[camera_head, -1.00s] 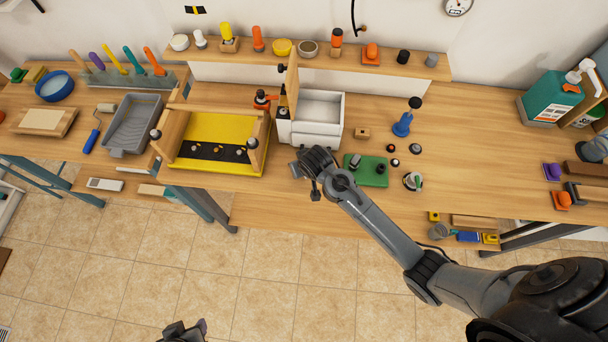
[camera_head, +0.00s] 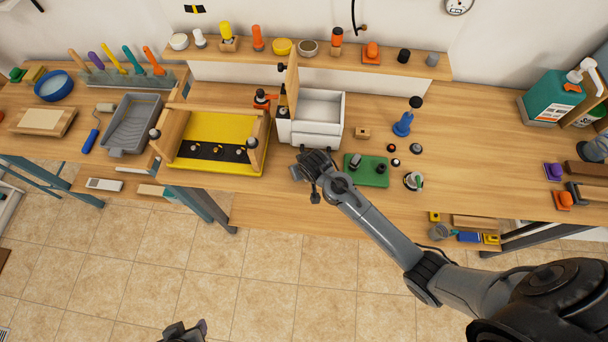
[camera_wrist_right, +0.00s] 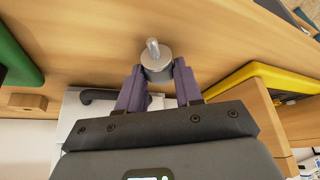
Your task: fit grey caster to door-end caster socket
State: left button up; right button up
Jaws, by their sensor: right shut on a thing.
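The grey caster (camera_wrist_right: 157,66), a short grey cylinder with a shiny metal stem, is between the purple fingers of my right gripper (camera_wrist_right: 158,82), which is shut on it. The stem points away from the gripper in the right wrist view. In the head view my right gripper (camera_head: 310,172) is in front of a white box (camera_head: 312,128) with an upright wooden panel (camera_head: 291,82) on its left; the caster is hidden there. I cannot make out a caster socket. My left gripper (camera_head: 185,332) shows only partly at the bottom edge, over the floor; its jaws are unclear.
A yellow tray (camera_head: 222,130) with wooden sides stands left of the white box. A green mat (camera_head: 367,171) with small parts lies just right of my right gripper. A blue stand (camera_head: 402,125) is behind it.

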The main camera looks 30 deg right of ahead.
jog(key=o, duration=1.1)
jog(key=shift+o, duration=0.2)
jog(key=v, duration=1)
jog(key=shift+s+r, duration=0.2)
jog(key=shift+r, duration=0.15)
